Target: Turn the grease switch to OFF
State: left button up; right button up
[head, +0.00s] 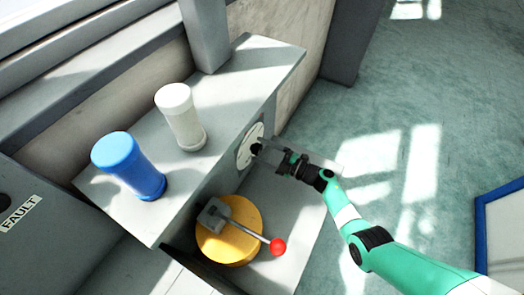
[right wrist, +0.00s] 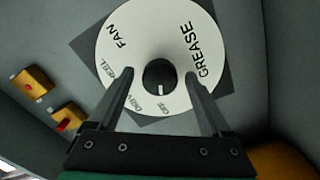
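The grease switch is a round white dial plate (right wrist: 135,35) with a black knob (right wrist: 158,75) at its centre. Its labels include FAN, GREASE and OFF. The knob's short white mark points down in the right wrist view, toward the OFF label (right wrist: 163,110). In the head view the dial plate (head: 246,150) is on the end wall of the grey housing, partly hidden by my right gripper. My right gripper (head: 270,147) faces the dial. Its fingers stand apart on either side of the knob in the right wrist view, with a gap on each side. My left gripper is not in view.
A blue cylinder (head: 128,165) and a white cylinder (head: 180,117) stand on the grey housing (head: 240,75). Below the dial are a yellow disc (head: 230,245) and a lever with a red ball (head: 277,246). Open floor (head: 440,110) lies to the right.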

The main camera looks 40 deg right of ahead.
jog(key=shift+s, duration=0.15)
jog(key=p+v, duration=0.4)
jog(key=v, duration=0.7)
jog(key=shift+s, duration=0.15)
